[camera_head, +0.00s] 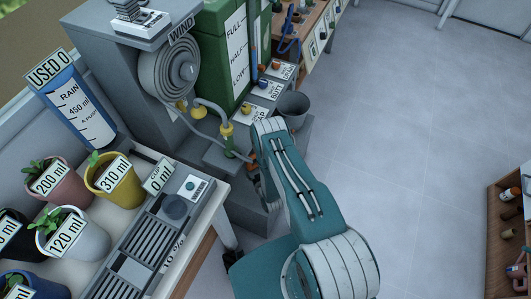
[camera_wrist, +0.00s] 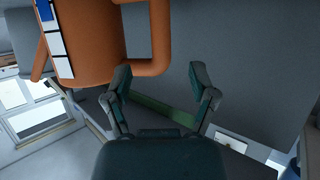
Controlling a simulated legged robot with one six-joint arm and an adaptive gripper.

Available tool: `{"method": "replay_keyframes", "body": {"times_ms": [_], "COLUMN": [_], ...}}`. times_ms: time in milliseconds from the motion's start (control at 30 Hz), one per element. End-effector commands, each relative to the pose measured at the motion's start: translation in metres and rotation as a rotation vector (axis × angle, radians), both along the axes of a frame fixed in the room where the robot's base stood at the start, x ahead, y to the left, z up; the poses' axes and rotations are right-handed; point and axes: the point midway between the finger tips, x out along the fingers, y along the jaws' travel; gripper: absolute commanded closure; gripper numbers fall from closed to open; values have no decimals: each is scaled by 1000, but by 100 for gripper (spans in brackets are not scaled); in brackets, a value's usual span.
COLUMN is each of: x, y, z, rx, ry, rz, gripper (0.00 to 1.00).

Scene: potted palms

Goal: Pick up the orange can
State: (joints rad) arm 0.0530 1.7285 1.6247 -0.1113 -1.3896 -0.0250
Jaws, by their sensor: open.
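The orange can (camera_wrist: 95,40) fills the upper left of the wrist view. It has a loop handle (camera_wrist: 161,38) on its right side and a white and blue marked strip on its body. My gripper (camera_wrist: 160,78) is open and empty, its two fingers spread. In the picture the handle's upright bar comes down between the two fingertips; I cannot tell how far beyond them it is. In the head view only a small orange patch (camera_head: 253,170) shows beside my wrist, and my arm hides most of that spot.
A grey bucket (camera_head: 292,108) stands just past my arm. The green tank (camera_head: 222,55), hose reel (camera_head: 170,70) and yellow-fitted pipe (camera_head: 212,108) are close on the left. Potted plants (camera_head: 113,180) fill the left bench. The floor (camera_head: 410,140) to the right is clear; a shelf (camera_head: 497,240) stands far right.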

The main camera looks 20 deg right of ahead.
Motion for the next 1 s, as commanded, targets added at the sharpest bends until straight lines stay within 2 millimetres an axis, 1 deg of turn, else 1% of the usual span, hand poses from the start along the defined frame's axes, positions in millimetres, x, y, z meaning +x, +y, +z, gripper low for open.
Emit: {"method": "replay_keyframes", "body": {"times_ms": [33,100,267,500,600,700,900,933,967,1000], "x": [7,13,23,54,62,66,66,67,67,67], "y": [1,1,2,5,5,6,6,6,6,6], "z": [-3,-5,-9,-21,-25,-26,-26,-26,-26,-26], "rx": [-1,-1,-1,-1,0,0,0,0,0,0], "ry": [-2,-2,-1,-2,0,1,1,1,1,1], "rz": [0,0,0,0,0,0,0,0,0,0], "gripper": [26,26,26,26,26,26,26,35,49,67]}}
